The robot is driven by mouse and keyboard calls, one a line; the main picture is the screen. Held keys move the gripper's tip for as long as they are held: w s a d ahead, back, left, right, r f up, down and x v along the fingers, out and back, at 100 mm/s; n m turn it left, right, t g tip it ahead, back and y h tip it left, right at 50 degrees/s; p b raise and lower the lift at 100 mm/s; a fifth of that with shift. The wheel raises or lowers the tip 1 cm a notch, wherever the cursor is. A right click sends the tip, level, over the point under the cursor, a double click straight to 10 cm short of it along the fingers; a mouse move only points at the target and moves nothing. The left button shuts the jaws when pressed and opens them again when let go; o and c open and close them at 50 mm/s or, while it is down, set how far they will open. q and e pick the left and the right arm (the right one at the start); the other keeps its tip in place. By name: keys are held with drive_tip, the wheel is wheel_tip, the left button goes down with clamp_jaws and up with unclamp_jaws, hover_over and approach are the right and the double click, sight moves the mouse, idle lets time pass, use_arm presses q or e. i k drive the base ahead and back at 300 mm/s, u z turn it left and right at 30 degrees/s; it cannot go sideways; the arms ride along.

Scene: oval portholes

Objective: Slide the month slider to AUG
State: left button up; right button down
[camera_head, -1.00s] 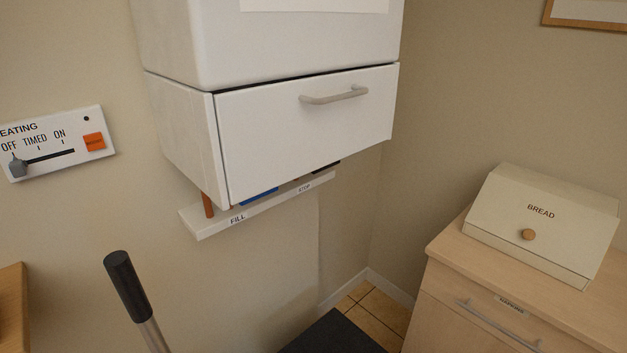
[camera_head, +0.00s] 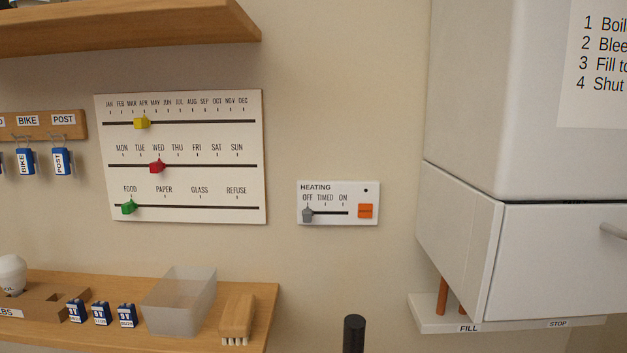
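The white slider board (camera_head: 185,190) hangs on the wall left of centre. Its top row carries the months JAN to DEC. The yellow month slider (camera_head: 142,123) sits on the top track under APR, well left of the AUG mark (camera_head: 192,104). The red slider (camera_head: 157,167) is under WED on the day row. The green slider (camera_head: 129,208) is under FOOD on the bottom row. Neither of my grippers shows in this view.
A wooden shelf (camera_head: 130,30) juts out above the board. A heating panel (camera_head: 338,190) is to the right, then a white cabinet (camera_head: 480,230).

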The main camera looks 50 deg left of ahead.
sight(142, 123)
drive_tip(key=u, duration=1.75)
